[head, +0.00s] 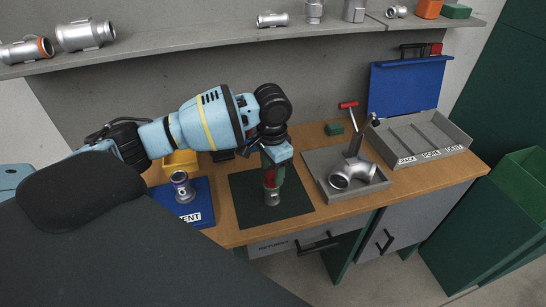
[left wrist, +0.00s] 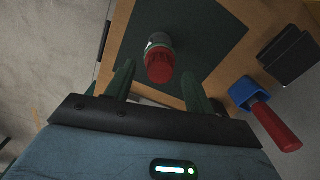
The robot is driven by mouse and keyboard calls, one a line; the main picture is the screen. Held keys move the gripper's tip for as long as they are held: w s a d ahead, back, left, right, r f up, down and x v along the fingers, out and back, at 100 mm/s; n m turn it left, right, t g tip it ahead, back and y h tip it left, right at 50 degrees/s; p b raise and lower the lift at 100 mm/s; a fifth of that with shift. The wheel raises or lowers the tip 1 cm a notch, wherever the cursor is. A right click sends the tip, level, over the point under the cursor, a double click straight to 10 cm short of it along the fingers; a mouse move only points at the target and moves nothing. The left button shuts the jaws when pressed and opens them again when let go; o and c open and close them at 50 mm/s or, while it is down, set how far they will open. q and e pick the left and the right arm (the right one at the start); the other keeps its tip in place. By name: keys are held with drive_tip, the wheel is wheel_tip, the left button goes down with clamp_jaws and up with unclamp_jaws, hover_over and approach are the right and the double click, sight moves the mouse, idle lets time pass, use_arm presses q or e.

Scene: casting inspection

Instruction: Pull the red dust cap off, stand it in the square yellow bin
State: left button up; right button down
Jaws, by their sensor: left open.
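A small silver casting (head: 271,198) stands on a dark green mat (head: 244,188) with the red dust cap (head: 270,179) on its upper end. My left gripper (head: 273,168) points down over it. In the left wrist view the red cap (left wrist: 159,68) lies between or just beyond the open fingers (left wrist: 158,72), with a gap visible on both sides. The casting body (left wrist: 158,42) shows past the cap. The square yellow bin (head: 181,162) stands behind and left of the mat, partly hidden by my left arm. My right gripper is not in view.
Left of the mat, a blue mat (head: 199,211) holds another silver part (head: 183,188). A divided grey tray (head: 425,140) stands farther right. A shelf (head: 220,46) with castings runs above the bench.

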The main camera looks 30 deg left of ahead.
sight(272, 174)
use_arm(q)
drive_tip(key=shift+f, duration=1.1)
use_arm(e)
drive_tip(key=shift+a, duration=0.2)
